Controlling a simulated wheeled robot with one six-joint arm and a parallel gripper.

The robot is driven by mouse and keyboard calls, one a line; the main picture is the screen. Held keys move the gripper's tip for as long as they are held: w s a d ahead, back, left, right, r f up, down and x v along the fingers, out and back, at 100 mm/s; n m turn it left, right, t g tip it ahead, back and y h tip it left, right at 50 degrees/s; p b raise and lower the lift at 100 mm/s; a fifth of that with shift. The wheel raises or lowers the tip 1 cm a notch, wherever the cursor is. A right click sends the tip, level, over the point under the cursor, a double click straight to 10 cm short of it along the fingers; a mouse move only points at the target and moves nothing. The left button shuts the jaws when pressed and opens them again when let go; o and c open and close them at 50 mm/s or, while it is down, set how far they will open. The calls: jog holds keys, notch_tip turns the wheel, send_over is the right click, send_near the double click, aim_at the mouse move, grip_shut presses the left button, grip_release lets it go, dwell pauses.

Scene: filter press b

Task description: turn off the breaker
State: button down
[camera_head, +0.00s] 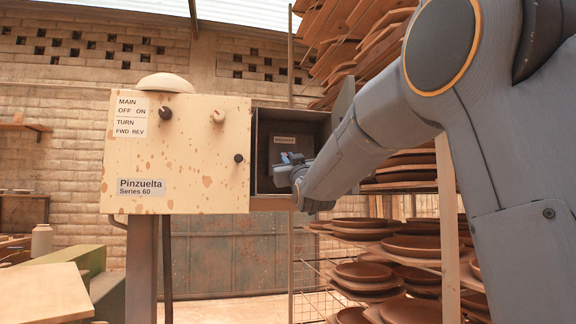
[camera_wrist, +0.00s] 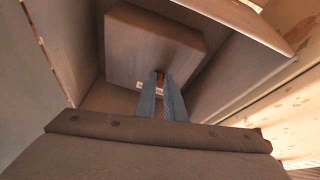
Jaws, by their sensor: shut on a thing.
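The breaker (camera_wrist: 150,42) is a brown-grey block inside an open box (camera_head: 322,120) on the right side of the beige control panel (camera_head: 190,165). It bears a small pale label, also seen in the head view (camera_head: 285,140). My gripper (camera_wrist: 160,76) reaches into the box. Its two grey fingers are close together at the breaker's face, with a small reddish-brown lever (camera_wrist: 159,78) between the tips. The fingers hide most of the lever, so I cannot tell its position. In the head view my gripper (camera_head: 284,168) shows inside the box, its tips unclear.
The panel front has knobs (camera_head: 218,116) and labels, with a dome (camera_head: 166,83) on top. The box's door (camera_head: 344,100) stands open at the right. Racks of brown plates (camera_head: 410,245) stand behind my arm. A board (camera_head: 45,292) lies at lower left.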

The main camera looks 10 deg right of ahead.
jog(key=shift+w+f+t+b, duration=0.1)
jog(key=shift+f+t+b, duration=0.2)
jog(key=shift+b, duration=0.45)
jog(key=shift+r, duration=0.1)
jog(key=c, duration=1.8)
grip_release()
jog(key=shift+c, duration=0.2)
jog(key=b+v, duration=0.1)
jog(key=v, duration=0.6)
jog(key=shift+s+f, duration=0.2)
jog(key=shift+s, duration=0.15)
jog(key=shift+f, duration=0.1)
